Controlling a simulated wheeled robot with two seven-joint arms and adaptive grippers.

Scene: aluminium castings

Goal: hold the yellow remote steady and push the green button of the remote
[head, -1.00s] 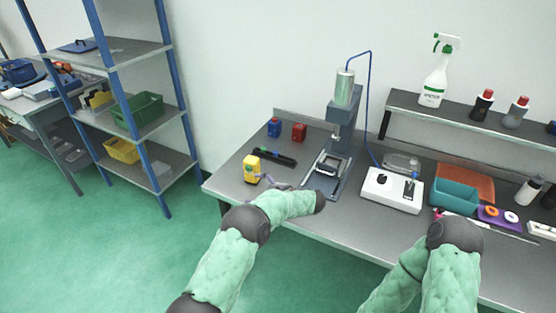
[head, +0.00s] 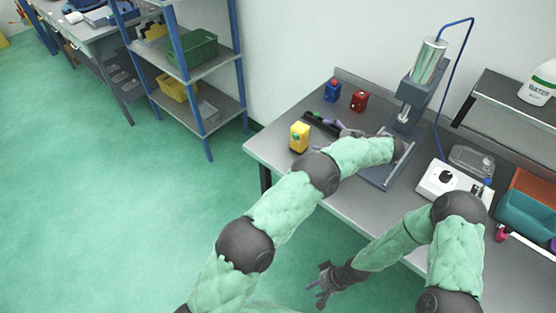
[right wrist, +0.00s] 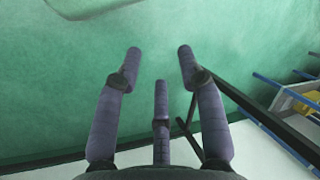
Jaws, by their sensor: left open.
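The yellow remote (head: 299,138) stands upright near the left front edge of the table. A small dark or green mark shows on its face, too small to make out surely as the button. My left gripper (head: 337,126) is open, just right of the remote and apart from it; my own forearm hides part of it. My right gripper (head: 321,283) hangs low in front of the table over the green floor, well away from the remote. In the right wrist view, my right gripper (right wrist: 160,62) has its purple fingers spread with nothing between them.
A black flat object (head: 318,120) lies behind the remote. Blue (head: 332,90) and red (head: 359,100) small containers stand behind it. A press (head: 416,85) and a white control box (head: 446,181) stand to the right. A shelf rack (head: 185,65) is at the left.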

